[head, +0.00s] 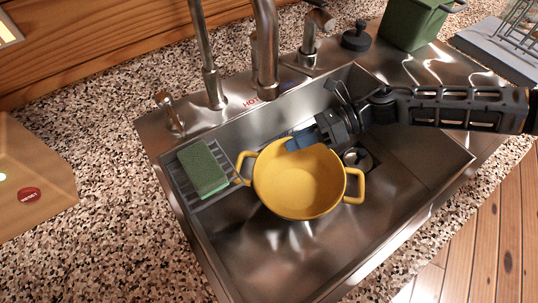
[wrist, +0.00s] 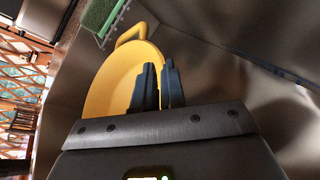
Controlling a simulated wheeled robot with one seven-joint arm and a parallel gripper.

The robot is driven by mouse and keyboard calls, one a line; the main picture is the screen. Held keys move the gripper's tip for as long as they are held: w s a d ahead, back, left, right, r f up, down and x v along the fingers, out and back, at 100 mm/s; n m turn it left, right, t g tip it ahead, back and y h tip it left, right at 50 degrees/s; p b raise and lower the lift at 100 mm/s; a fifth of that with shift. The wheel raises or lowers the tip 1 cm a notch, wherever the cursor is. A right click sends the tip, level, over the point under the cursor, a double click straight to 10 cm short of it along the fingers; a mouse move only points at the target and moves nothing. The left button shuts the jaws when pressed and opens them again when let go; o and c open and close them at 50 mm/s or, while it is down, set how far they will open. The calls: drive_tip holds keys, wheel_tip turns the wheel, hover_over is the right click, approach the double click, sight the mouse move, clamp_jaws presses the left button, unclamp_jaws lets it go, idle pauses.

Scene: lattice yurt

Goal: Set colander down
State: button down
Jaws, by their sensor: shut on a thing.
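The colander is a yellow round bowl (head: 298,188) with two loop handles, in the sink basin in the head view. No holes can be made out in it. It also shows in the wrist view (wrist: 108,82), with one handle at the top. My gripper (head: 300,141) reaches in from the right and is shut on the bowl's far rim. In the wrist view my gripper's dark fingers (wrist: 159,88) are close together with the rim between them. Whether the bowl touches the basin floor cannot be told.
The steel sink (head: 382,240) surrounds the bowl. A green sponge (head: 203,168) lies on a wire rack at the basin's left. Taps (head: 265,55) rise behind. A drain (head: 357,158) is right of the bowl. A green bin (head: 410,25) stands at back right. The front basin floor is clear.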

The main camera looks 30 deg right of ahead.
sight(269, 156)
drive_tip(key=x, duration=0.2)
drive_tip(key=p+x, duration=0.1)
drive_tip(key=x, duration=0.4)
drive_tip(key=shift+d+f, duration=0.1)
drive_tip(key=shift+f, duration=0.6)
drive_tip(key=shift+f, duration=0.15)
drive_tip(key=c, duration=1.2)
unclamp_jaws()
